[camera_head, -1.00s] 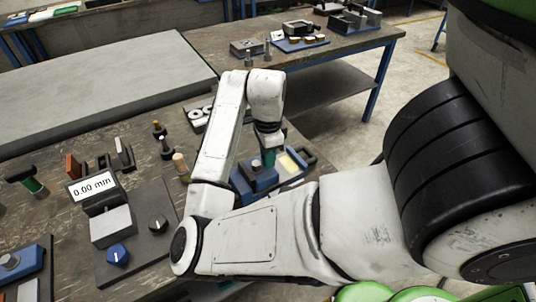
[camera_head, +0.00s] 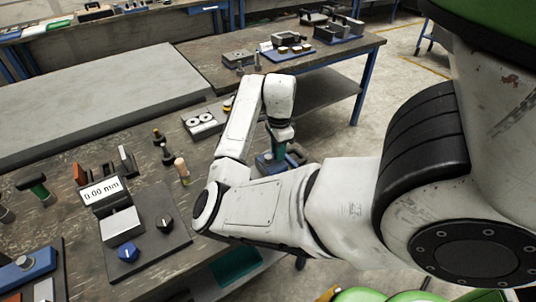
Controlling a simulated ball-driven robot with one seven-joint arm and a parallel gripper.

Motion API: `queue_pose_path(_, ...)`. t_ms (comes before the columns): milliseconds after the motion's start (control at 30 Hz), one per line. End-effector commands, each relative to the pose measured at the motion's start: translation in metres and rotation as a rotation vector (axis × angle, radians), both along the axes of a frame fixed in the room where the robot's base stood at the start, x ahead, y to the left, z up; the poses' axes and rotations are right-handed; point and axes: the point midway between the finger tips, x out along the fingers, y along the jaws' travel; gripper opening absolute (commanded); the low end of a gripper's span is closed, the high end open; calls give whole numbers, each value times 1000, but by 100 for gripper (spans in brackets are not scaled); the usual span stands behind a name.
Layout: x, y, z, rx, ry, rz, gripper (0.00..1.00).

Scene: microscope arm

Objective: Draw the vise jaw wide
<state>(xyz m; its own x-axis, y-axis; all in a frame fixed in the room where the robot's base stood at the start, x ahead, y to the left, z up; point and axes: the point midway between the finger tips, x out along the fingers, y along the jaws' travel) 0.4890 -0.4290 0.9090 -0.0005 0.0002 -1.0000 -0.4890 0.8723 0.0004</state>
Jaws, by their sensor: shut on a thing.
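The blue vise (camera_head: 264,163) sits near the right edge of the workbench, partly hidden behind my arm. A dark handle-like part shows at its right side. My gripper (camera_head: 278,150) points down over the vise, with its dark green fingers at the vise's upper part. It is shut on part of the vise, which I take to be the jaw. The fingertips and the gap between the jaws are hidden, so I cannot tell how wide the jaw stands.
A gauge reading 0.00 mm (camera_head: 101,191) stands on a dark base plate with a blue knob (camera_head: 128,253). Upright tools, including a wooden-handled one (camera_head: 181,169), stand left of my arm. A second table (camera_head: 345,50) holds metal parts. Floor shows to the right.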

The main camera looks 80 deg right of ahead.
Motion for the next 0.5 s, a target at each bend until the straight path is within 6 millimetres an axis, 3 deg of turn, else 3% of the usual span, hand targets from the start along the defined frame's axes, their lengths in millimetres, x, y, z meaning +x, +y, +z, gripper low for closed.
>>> queue_pose_path(100,-9,-10,3,-8,-2,-2,0)
queue_pose_path(467,-11,-11,2,-7,-2,1,0)
queue_pose_path(500,-11,-11,2,-6,-1,1,26)
